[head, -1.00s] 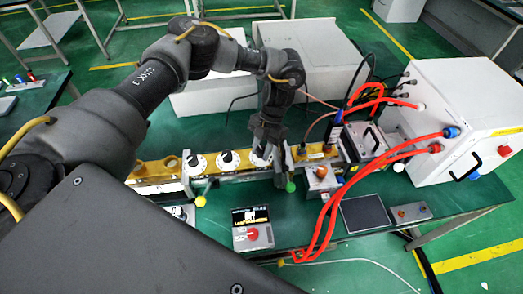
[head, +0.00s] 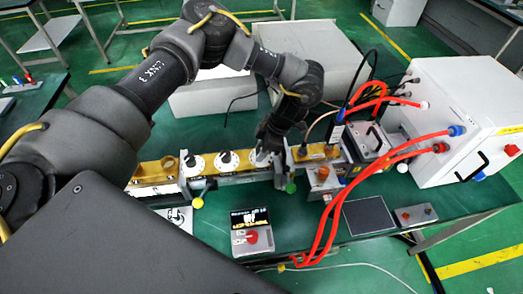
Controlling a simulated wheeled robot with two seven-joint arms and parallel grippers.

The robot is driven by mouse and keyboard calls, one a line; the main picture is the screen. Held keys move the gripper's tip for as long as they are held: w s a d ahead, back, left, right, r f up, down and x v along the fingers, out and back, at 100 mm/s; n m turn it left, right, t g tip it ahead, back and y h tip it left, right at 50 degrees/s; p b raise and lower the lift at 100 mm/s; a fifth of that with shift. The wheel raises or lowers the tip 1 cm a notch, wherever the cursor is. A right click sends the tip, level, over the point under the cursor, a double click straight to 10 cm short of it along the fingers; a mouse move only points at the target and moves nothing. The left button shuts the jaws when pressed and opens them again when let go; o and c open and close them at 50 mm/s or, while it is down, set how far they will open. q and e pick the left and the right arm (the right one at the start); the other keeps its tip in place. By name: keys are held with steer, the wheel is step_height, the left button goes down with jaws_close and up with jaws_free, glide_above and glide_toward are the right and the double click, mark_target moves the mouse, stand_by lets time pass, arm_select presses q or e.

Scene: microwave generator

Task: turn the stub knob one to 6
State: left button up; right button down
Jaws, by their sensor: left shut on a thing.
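A brass waveguide bar (head: 150,174) runs across the green table and carries a row of white round dials with black stub knobs. The left dial's knob (head: 192,161) and the middle dial's knob (head: 226,157) stand free. My left gripper (head: 262,154) points down at the rightmost white dial (head: 254,163) and is shut on its stub knob. The fingers and wrist hide most of that knob and part of the dial, so I cannot read its setting. My right gripper is out of view.
A display box with a red knob (head: 251,236) stands in front of the bar. Green (head: 291,187) and yellow (head: 197,202) ball handles stick out near it. Red hoses (head: 335,215) loop on the right from a white cabinet (head: 450,110). A large grey-white box (head: 310,60) stands behind.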

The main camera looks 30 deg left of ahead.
arm_select(q)
steer(key=shift+s+f+m, duration=0.1)
steer(key=shift+m, duration=0.5)
steer(key=o, duration=1)
steer(key=shift+a, duration=0.15)
steer(key=shift+t, duration=0.3)
steer(key=shift+w+d+r+b, duration=0.2)
steer(key=shift+d+r+b, duration=0.1)
steer(key=shift+r, duration=0.1)
steer(key=shift+b+v, duration=0.95)
steer(key=shift+v, duration=4.05)
